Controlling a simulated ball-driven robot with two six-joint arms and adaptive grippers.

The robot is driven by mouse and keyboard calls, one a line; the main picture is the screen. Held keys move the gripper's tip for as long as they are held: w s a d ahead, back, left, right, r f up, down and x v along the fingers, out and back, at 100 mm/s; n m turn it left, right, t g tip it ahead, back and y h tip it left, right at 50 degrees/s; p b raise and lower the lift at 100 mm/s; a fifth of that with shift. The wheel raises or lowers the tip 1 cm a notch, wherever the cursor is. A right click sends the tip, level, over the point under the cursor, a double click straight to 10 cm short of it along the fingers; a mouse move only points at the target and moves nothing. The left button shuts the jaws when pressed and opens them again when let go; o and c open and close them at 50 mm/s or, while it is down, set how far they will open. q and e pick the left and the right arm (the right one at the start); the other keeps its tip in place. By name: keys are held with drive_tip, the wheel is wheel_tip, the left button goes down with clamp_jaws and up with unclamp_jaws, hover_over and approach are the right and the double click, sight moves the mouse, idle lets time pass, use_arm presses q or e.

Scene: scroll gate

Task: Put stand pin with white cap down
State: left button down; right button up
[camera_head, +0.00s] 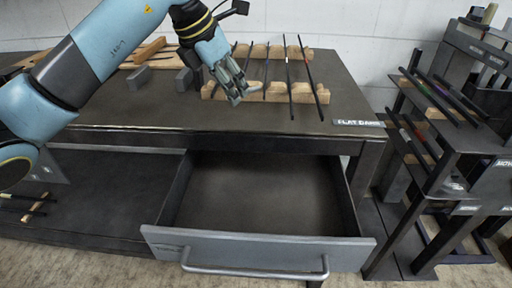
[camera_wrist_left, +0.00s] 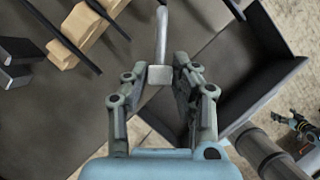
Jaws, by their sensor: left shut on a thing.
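The pin's grey shaft points away from the gripper. In the head view only a short grey bit of the pin (camera_head: 254,89) shows beside the fingers. I cannot tell whether the pin touches the table.
The drawer (camera_head: 260,195) below the tabletop is pulled out and looks empty. A dark rack (camera_head: 440,150) with rods stands at the right.

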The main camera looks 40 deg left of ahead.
use_arm(q)
drive_tip(key=s+d+f+m+h+b, duration=0.1)
drive_tip(key=s+d+f+m, duration=0.1)
drive_tip(key=s+d+f, duration=0.45)
drive_tip(key=s+d+f+m+h+b, duration=0.15)
drive_tip(key=s+f, duration=0.25)
drive_tip(key=s, duration=0.5)
drive_tip(key=b, duration=0.1)
hover_over(255, 197)
drive_tip(key=s, duration=0.1)
drive_tip(key=shift+y, duration=0.45)
drive_tip(key=f, duration=0.4)
drive_tip(key=a+f, duration=0.1)
drive_tip(key=f, duration=0.2)
drive_tip(key=shift+s+f, duration=0.1)
drive_tip(key=shift+s, duration=0.1)
drive_tip(key=shift+f+b, duration=0.4)
drive_tip(key=shift+f, duration=1.45)
use_arm(e)
drive_tip(key=shift+d+f, duration=0.2)
drive_tip(key=shift+f, duration=1.05)
drive_tip(key=shift+d+f, duration=0.2)
drive_tip(key=shift+f, duration=1)
use_arm(q)
drive_tip(key=shift+f, duration=0.1)
use_arm(e)
drive_tip(key=shift+s, duration=0.1)
